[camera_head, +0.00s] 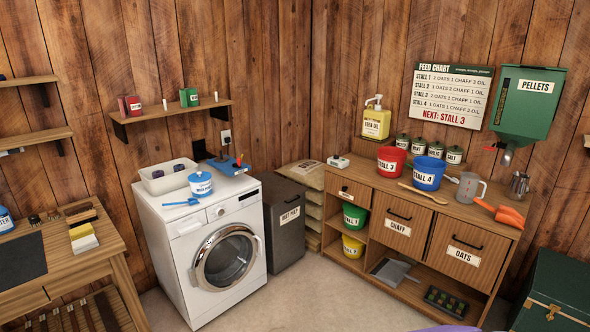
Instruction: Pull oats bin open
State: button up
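The oats bin (451,275) is a wooden tilt-out or pull-out front at the right end of the wooden feed cabinet (345,180). It has a white OATS label (463,257) and a dark bar handle (467,242) above the label. Its front looks closed, about level with the chaff bin (402,210) to its left. Nothing stands directly before its handle in this view. My gripper is not in view.
On the cabinet top stand a red bucket (391,160), a blue bucket (429,174), a clear jug (468,188) and an orange scoop (508,216). A green chest (557,283) stands at the right. A purple shape (450,328) shows at the bottom edge. The middle floor is clear.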

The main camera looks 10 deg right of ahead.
aim_at(472, 254)
jog(key=i+j+z, duration=0.25)
jog(key=i+z, duration=0.15)
jog(key=i+j+z, duration=0.4)
jog(key=i, duration=0.15)
jog(key=i+j+z, duration=0.45)
jog(key=k, duration=0.05)
